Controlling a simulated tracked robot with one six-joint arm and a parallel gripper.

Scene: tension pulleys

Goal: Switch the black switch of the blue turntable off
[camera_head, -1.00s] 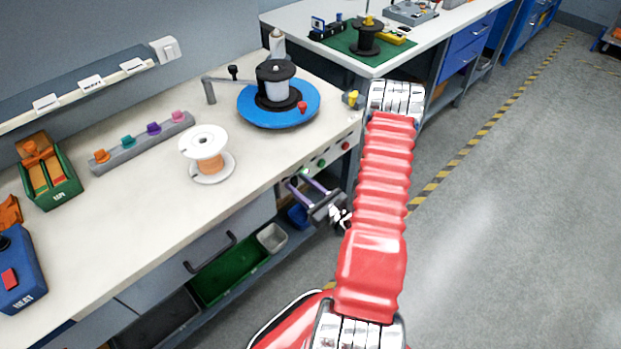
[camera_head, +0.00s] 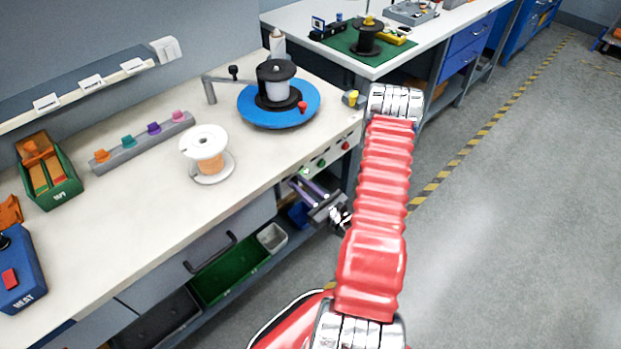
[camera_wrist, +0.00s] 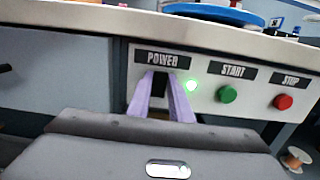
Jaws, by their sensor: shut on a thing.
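The black switch (camera_wrist: 159,84) sits under the POWER label on the white front panel (camera_wrist: 211,106) in the wrist view. My gripper (camera_wrist: 160,76) has its two purple fingers at the panel, one on each side of the switch, shut on it. The lower part of the switch is hard to make out between the fingers. A green lamp (camera_wrist: 191,86) glows just right of the fingers. In the head view my gripper (camera_head: 299,178) is at the bench front, below the blue turntable (camera_head: 279,117), which carries a black and white spool. The switch is not clear there.
To the right of the lamp are a green START button (camera_wrist: 227,94) and a red STOP button (camera_wrist: 283,102). The worktop edge (camera_wrist: 145,19) overhangs just above my fingers. Bins (camera_head: 229,270) stand on a shelf below. The floor to the right is clear.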

